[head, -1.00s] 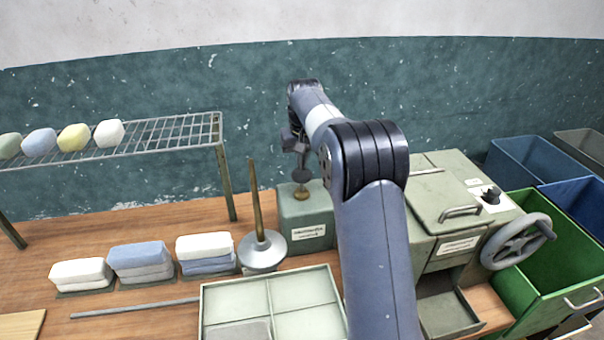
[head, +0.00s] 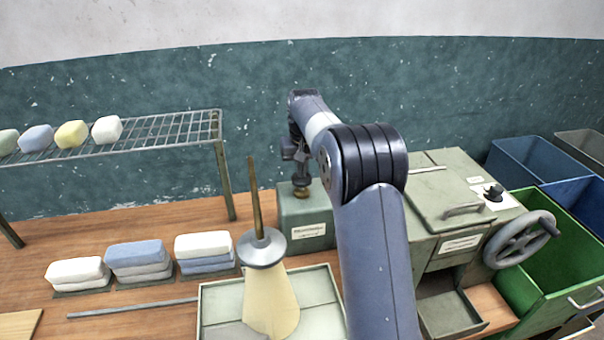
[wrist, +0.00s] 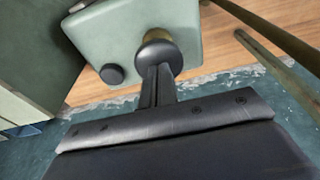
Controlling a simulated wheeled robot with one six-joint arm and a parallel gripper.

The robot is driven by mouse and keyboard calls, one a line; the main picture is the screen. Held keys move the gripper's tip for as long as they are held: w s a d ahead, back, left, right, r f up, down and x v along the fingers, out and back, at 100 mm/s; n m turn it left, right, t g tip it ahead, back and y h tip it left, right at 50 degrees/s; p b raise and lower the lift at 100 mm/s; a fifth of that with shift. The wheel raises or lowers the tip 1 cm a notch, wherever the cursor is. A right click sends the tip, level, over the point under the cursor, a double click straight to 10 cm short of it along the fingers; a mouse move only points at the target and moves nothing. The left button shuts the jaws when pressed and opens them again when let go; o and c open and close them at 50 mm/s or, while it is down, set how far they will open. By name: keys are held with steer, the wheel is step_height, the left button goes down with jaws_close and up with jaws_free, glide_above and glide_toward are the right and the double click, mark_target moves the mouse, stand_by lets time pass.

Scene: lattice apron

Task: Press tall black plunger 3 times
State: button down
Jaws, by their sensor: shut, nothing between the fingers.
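The tall black plunger (wrist: 155,56) has a round dark head over a brass collar. It stands on a grey-green box (wrist: 185,14), and in the head view the plunger (head: 301,182) sits low, its head close to the collar. My gripper (wrist: 157,82) is shut and empty, its fingertips against the head of the plunger. In the head view my gripper (head: 301,166) is right above it, partly hidden by my arm. A shorter black knob (wrist: 113,74) is on the same box, beside the plunger.
A metal disc with an upright rod (head: 262,249) is left of the box, with a pale cream cone (head: 270,300) below it over a divided tray (head: 320,290). A wire rack (head: 170,130) stands left. A handwheel machine (head: 455,205) is right.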

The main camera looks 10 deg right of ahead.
steer(key=shift+r+p, duration=0.85)
steer(key=shift+p, duration=0.2)
steer(key=shift+r, duration=0.75)
step_height(320, 180, up, 5)
steer(key=shift+r, duration=0.1)
steer(key=shift+f, duration=3.1)
